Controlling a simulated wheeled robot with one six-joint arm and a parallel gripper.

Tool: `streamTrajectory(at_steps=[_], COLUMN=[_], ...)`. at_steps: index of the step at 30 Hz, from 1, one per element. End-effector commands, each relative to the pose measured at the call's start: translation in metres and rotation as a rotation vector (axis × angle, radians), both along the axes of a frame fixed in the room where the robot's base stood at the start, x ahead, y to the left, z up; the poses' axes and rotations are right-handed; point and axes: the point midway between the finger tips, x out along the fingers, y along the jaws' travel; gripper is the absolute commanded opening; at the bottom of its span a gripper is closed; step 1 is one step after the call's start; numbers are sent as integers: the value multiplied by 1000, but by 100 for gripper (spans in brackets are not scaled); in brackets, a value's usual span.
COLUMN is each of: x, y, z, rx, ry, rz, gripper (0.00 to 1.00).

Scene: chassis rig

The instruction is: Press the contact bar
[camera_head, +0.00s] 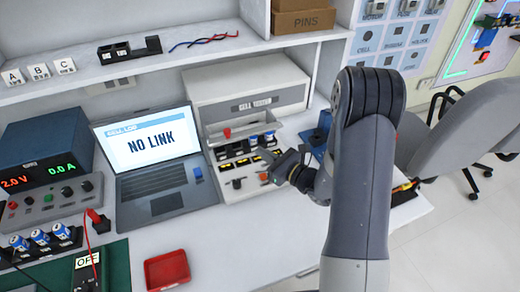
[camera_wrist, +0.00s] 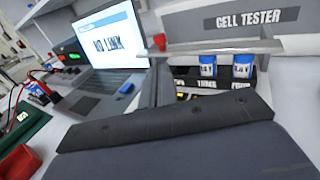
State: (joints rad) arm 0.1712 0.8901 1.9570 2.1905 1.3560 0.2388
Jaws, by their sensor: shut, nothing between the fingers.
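The cell tester (camera_head: 252,85) is a pale box at the back of the bench, labelled CELL TESTER in the wrist view (camera_wrist: 230,24). What looks like its contact bar (camera_head: 243,123) is a light grey raised strip with a red knob (camera_head: 227,132) at its left end. The strip also crosses the wrist view (camera_wrist: 215,48). Blue-and-white cells (camera_head: 251,140) stand under it; two show in the wrist view (camera_wrist: 208,65). My gripper (camera_head: 272,174) is shut and empty, in front of the tester's lower panel, apart from the bar. My dark gripper body hides much of the wrist view's lower part.
A laptop (camera_head: 151,150) reading NO LINK stands left of the tester. A red tray (camera_head: 167,270) lies at the front. A power supply (camera_head: 45,150) and more cells (camera_head: 40,237) are at left. A blue fixture (camera_head: 318,137) stands right of the tester. A shelf (camera_head: 170,55) runs above.

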Motion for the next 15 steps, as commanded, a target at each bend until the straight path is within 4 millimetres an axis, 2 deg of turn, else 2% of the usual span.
streamTrajectory(at_steps=[6, 15], x=[35, 74], y=[35, 70], z=[0, -2], rx=[0, 0], ry=[0, 0], rz=[6, 3], gripper=[0, 0])
